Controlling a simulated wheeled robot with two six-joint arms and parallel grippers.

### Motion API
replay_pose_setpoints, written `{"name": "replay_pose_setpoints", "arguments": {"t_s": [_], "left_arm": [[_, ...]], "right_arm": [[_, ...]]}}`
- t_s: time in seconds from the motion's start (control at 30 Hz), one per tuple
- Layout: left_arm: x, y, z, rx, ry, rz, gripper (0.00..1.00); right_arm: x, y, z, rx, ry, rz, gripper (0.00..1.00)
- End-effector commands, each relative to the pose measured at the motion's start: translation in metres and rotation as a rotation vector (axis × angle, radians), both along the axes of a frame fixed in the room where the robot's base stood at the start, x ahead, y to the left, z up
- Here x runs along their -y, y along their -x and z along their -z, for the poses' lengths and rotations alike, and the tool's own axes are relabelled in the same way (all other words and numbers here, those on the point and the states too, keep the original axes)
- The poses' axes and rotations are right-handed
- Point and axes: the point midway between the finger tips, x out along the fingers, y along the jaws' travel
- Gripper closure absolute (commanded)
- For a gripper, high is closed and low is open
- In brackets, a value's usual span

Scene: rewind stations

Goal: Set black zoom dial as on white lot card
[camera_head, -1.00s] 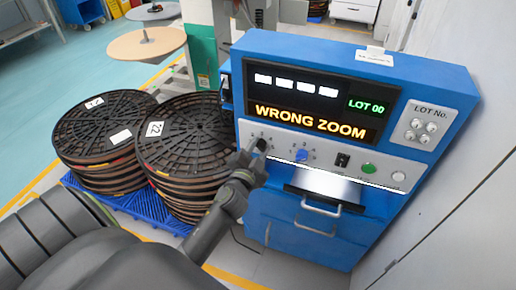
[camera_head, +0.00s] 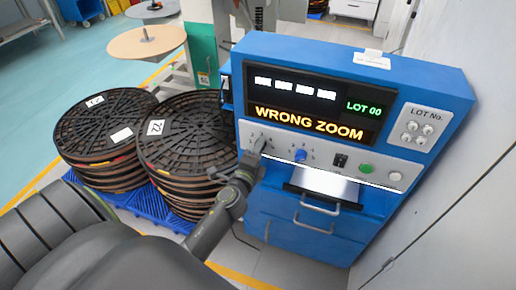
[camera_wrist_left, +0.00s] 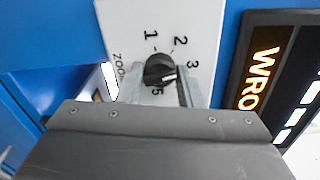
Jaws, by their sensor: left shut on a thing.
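The black zoom dial (camera_wrist_left: 160,70) is on a light panel (camera_wrist_left: 205,20) in the left wrist view. Its white pointer mark faces right and slightly down, below the 3. In the head view my left gripper (camera_head: 258,150) covers the dial. The white lot card (camera_head: 373,57) is on the machine's top edge; its writing is too small to read. My right gripper is not in view.
The blue machine's display (camera_head: 310,100) reads WRONG ZOOM and LOT 00. A blue dial (camera_head: 300,155), black switch (camera_head: 340,160) and green button (camera_head: 366,168) lie right of my gripper. Stacked black reels (camera_head: 185,135) stand left. A drawer handle (camera_head: 318,205) is below.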

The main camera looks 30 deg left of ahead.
Motion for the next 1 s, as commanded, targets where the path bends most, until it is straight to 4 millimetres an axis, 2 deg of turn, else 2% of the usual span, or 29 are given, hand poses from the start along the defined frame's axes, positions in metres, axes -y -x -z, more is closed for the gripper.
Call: {"name": "replay_pose_setpoints", "arguments": {"t_s": [0.4, 0.97, 1.0], "left_arm": [[0.0003, 0.0002, 0.0014, -0.049, -0.197, 0.001, 0.90], [0.0003, 0.0004, 0.0022, -0.058, -0.228, 0.000, 0.90], [0.0003, 0.0004, 0.0022, -0.058, -0.228, 0.000, 0.66]], "right_arm": [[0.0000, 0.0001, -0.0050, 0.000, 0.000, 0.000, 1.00], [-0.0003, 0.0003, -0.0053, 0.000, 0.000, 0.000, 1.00], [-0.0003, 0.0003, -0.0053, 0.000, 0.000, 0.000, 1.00]]}}
